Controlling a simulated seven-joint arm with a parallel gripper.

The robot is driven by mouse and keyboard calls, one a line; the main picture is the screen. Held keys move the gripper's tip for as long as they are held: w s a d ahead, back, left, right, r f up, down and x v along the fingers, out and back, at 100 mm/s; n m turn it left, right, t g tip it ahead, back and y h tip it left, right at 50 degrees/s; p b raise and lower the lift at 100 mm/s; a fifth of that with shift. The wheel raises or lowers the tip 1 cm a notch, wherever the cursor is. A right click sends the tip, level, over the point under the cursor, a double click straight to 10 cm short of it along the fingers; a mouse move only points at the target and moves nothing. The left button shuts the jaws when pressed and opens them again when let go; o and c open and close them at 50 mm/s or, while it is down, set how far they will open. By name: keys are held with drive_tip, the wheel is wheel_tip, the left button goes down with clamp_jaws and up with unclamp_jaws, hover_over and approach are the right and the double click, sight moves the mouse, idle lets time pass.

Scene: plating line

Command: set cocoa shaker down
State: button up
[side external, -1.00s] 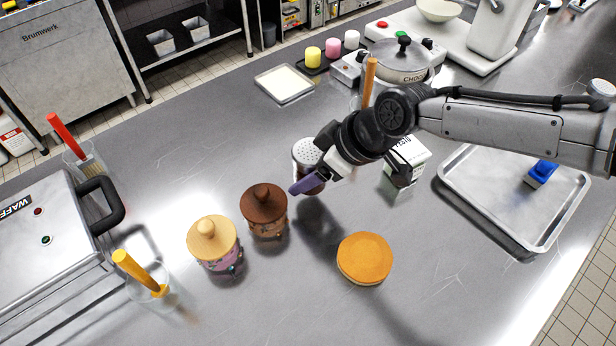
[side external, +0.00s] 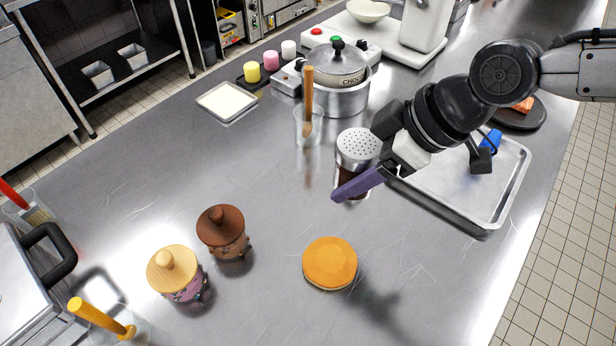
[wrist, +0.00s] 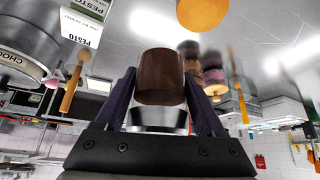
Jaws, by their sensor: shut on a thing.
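The cocoa shaker has a silver perforated lid (side external: 358,146) and a clear body with dark brown cocoa in it. It is upright in the side view. My gripper (side external: 358,186) is shut around its body, with a purple finger across its front and lower part. In the wrist view the shaker's brown body (wrist: 161,78) sits between both fingers of my gripper (wrist: 160,100), and that picture is upside down. The shaker seems held above the counter, but the gap under its base is hard to see.
A glass with a wooden-handled tool (side external: 307,125) and a pot (side external: 338,95) stand behind the shaker. A metal tray (side external: 500,185) is right. An orange-topped round cake (side external: 330,262) and brown (side external: 222,230) and beige-lidded (side external: 173,268) jars stand in front. A pesto carton (wrist: 85,22) shows in the wrist view.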

drive_tip(key=shift+m+t, duration=0.3)
drive_tip(key=shift+m, duration=0.1)
drive_tip(key=w+a+f, duration=0.2)
drive_tip(key=w+f, duration=0.1)
drive_tip(key=w, duration=0.1)
drive_tip(key=w+a+f, duration=0.2)
drive_tip(key=w+f, duration=0.1)
drive_tip(key=w, duration=0.1)
drive_tip(key=w+a+f, duration=0.2)
drive_tip(key=w+f, duration=0.1)
drive_tip(key=w, duration=0.1)
drive_tip(key=shift+w+a+f, duration=0.2)
drive_tip(key=shift+w+a, duration=0.05)
drive_tip(key=shift+a, duration=0.05)
drive_tip(key=shift+w+a+f, duration=0.1)
drive_tip(key=shift+f, duration=1.55)
drive_tip(key=shift+f, duration=0.2)
drive_tip(key=o, duration=1.5)
